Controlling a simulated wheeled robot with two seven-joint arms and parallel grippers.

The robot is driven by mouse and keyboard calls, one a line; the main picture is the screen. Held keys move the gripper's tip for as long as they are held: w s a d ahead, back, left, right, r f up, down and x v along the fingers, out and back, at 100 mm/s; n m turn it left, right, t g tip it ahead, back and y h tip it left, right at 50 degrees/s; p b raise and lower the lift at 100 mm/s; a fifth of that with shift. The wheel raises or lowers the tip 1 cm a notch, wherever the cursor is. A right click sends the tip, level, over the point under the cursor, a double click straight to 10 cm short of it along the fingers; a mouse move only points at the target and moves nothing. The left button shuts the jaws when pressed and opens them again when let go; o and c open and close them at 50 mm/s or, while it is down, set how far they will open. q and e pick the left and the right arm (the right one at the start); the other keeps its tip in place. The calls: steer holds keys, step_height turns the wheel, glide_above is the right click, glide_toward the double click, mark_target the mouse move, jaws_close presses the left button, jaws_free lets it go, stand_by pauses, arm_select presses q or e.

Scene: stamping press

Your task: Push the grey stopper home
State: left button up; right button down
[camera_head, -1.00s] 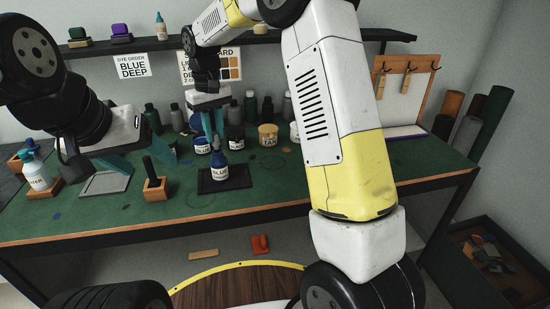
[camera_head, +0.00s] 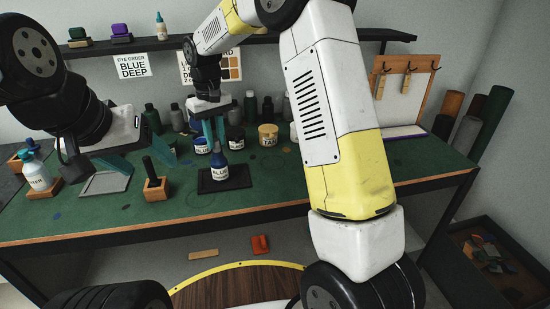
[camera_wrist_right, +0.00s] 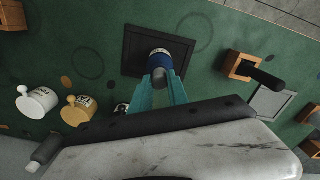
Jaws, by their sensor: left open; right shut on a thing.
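A blue bottle with a white "BLUE" label (camera_head: 220,174) stands upright on a dark square mat (camera_head: 240,183) on the green bench. My right gripper (camera_head: 217,147) points down over the bottle's neck, its teal fingers close together. In the right wrist view its fingertips (camera_wrist_right: 160,76) are closed around a small dark piece (camera_wrist_right: 159,74) at the bottle's mouth, which looks like the grey stopper. How deep it sits is hidden by the fingers. My left gripper (camera_head: 143,160) is at the left above the bench, its teal fingers apart and empty.
A wooden block with a black handle (camera_head: 156,189) stands left of the mat, with a grey tray (camera_head: 106,184) and white bottle (camera_head: 38,175) further left. Jars, including a tan one (camera_head: 268,134), stand behind.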

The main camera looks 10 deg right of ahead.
steer(key=shift+f, duration=0.1)
steer(key=c, duration=1.2)
jaws_free()
step_height(320, 180, up, 7)
steer(key=shift+r, duration=0.15)
steer(key=shift+d+r, duration=0.1)
steer(key=shift+r, duration=0.25)
steer(key=s+d+r+m+t+y, duration=0.15)
steer(key=s+d+r, duration=0.25)
steer(key=s+d, duration=0.4)
steer(key=s+d+r+m+t, duration=0.2)
steer(key=s+d+r+t, duration=0.1)
steer(key=s+d, duration=0.55)
steer(key=shift+m+t+y, duration=0.35)
steer(key=shift+m+t, duration=0.4)
steer(key=shift+t, duration=0.1)
steer(key=s+f, duration=0.1)
steer(key=s, duration=0.2)
steer(key=s+f, duration=0.1)
steer(key=s, duration=0.2)
steer(key=s+d+f, duration=0.1)
steer(key=s, duration=0.3)
